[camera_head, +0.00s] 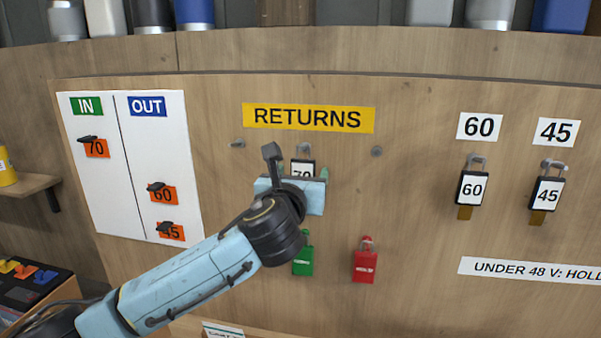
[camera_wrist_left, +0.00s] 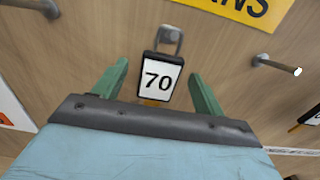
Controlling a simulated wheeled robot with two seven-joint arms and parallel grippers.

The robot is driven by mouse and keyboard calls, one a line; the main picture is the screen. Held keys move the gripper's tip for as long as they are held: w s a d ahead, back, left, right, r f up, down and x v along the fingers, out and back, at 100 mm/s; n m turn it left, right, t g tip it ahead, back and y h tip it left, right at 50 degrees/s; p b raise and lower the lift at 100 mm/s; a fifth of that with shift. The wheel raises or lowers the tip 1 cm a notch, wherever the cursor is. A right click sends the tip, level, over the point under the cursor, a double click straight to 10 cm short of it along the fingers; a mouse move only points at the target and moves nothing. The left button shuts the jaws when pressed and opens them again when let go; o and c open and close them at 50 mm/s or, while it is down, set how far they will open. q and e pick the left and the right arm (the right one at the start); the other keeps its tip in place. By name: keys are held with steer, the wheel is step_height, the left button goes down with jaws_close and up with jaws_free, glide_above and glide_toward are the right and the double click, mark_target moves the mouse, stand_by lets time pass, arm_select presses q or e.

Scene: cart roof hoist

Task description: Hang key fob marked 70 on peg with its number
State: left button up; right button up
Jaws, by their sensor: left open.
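The key fob marked 70 (camera_wrist_left: 159,76) hangs on a peg under the yellow RETURNS sign (camera_head: 308,118). In the head view the fob (camera_head: 302,167) is partly hidden behind my left gripper (camera_head: 296,176). In the left wrist view my left gripper (camera_wrist_left: 157,88) is open, with one green finger on each side of the fob and a gap to it. No peg labelled 70 is in view; the labels 60 (camera_head: 479,127) and 45 (camera_head: 556,131) show at the right, with matching fobs (camera_head: 472,189) hanging below them. My right gripper is not in view.
Bare pegs (camera_head: 237,144) (camera_head: 377,152) stick out on either side of the 70 fob. A green tag (camera_head: 303,262) and a red tag (camera_head: 364,266) hang below. A white IN/OUT board (camera_head: 100,190) is at the left, with an orange 70 tag (camera_head: 96,149) under IN.

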arm_select(q)
steer(key=shift+w, duration=0.1)
steer(key=shift+c, duration=0.3)
steer(key=c, duration=1.1)
steer(key=shift+r, duration=0.1)
steer(key=shift+r+p, duration=0.3)
steer(key=shift+p, duration=0.4)
steer(key=s+p, duration=0.2)
steer(key=s, duration=0.1)
steer(key=s+a+r+p, duration=0.1)
steer(key=shift+s+r, duration=0.1)
steer(key=shift+s, duration=0.25)
